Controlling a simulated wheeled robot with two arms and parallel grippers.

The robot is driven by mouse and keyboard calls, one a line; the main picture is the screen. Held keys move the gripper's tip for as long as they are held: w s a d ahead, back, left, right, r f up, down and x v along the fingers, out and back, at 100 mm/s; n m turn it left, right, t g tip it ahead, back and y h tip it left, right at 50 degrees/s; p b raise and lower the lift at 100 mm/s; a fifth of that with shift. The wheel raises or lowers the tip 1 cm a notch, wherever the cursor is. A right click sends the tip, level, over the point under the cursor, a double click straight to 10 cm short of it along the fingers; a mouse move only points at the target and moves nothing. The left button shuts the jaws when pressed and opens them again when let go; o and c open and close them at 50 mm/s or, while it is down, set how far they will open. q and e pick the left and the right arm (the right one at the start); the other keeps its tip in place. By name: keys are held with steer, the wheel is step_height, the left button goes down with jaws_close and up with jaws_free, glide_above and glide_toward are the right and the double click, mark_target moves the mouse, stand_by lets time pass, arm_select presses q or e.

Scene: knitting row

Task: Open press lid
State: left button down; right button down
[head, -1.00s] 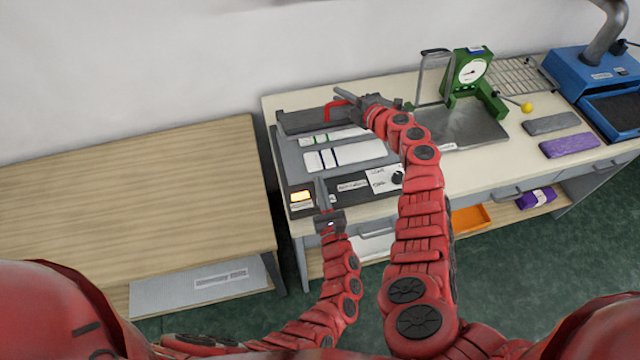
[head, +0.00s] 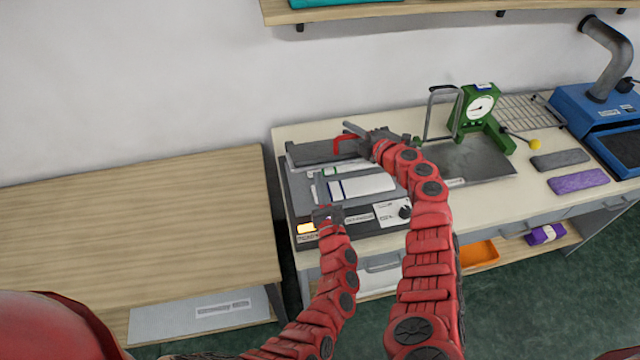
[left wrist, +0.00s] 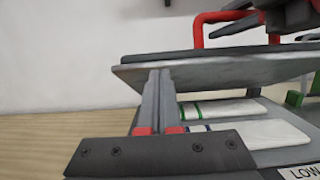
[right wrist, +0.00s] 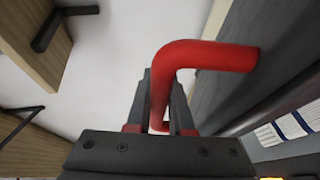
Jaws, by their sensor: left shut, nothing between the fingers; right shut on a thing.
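The press lid (head: 308,151) is a dark plate at the back of the press. In the left wrist view the lid (left wrist: 225,72) stands raised above the press bed, with a gap beneath it. Its red handle (head: 344,143) is held by my right gripper (head: 352,130); in the right wrist view the fingers close around the handle (right wrist: 205,54). My left gripper (head: 318,192) is shut and empty over the front left of the press. In the left wrist view its fingertips (left wrist: 158,76) are at the lid's near edge; contact cannot be told.
White knitted strips (head: 362,186) lie on the press bed. The front panel has a lit display (head: 306,228) and a black knob (head: 405,211). A green gauge (head: 481,106) stands to the right on the table. The wooden table (head: 130,215) at left is clear.

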steer(key=shift+f, duration=0.15)
arm_select(q)
steer(key=shift+w+a+r, duration=0.1)
steer(key=shift+w+r, duration=0.25)
steer(key=shift+r, duration=0.35)
arm_select(e)
steer(key=shift+a, duration=0.1)
steer(key=shift+f, duration=0.1)
steer(key=c, duration=0.8)
jaws_free()
arm_select(q)
steer(key=shift+f, duration=0.1)
